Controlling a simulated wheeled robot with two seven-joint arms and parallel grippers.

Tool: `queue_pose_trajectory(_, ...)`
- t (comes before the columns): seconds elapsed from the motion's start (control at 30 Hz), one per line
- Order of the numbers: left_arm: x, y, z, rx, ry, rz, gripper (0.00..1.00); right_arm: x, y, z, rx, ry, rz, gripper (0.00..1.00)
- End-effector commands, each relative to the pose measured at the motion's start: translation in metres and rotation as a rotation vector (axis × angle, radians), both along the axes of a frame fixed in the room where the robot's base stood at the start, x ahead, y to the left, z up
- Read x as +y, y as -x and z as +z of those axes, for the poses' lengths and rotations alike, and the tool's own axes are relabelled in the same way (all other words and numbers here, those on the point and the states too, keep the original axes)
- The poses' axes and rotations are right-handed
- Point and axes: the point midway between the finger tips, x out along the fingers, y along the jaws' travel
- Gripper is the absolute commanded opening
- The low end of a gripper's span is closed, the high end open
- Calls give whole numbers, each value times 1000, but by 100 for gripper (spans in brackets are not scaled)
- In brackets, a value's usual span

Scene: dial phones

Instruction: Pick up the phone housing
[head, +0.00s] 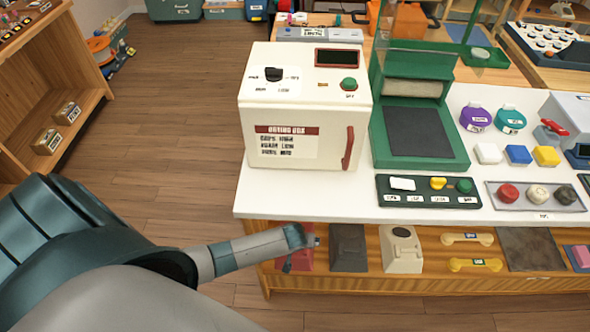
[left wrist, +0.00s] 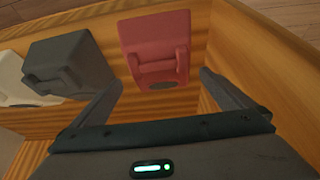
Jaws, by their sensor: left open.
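Three phone housings sit on the wooden shelf under the white counter. The red housing (head: 303,260) is at the left end, partly hidden behind my left gripper (head: 305,238). A dark grey housing (head: 348,250) and a cream housing (head: 402,250) stand to its right. In the left wrist view the red housing (left wrist: 155,45) lies ahead of the open left gripper (left wrist: 162,80), roughly between the lines of its two fingers. The fingers look empty. The grey housing (left wrist: 68,62) and the cream housing (left wrist: 18,82) are to the left there. My right gripper is out of view.
The white counter (head: 350,205) overhangs the shelf. A cream drying box (head: 300,110) and a green machine (head: 420,150) stand on it. A wooden side wall (left wrist: 270,80) is close to the right finger.

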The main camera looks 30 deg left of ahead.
Motion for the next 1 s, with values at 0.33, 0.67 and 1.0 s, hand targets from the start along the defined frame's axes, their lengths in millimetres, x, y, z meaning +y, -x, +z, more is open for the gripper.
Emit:
queue_pose_trajectory(0.33, 7, -12, -33, 1, -1, 2, 100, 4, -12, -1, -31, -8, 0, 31)
queue_pose_trajectory(0.67, 10, -18, -49, 0, -1, 0, 100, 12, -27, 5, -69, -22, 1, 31)
queue_pose_trajectory(1.0, 11, -17, -49, 0, -1, 0, 100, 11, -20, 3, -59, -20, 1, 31)
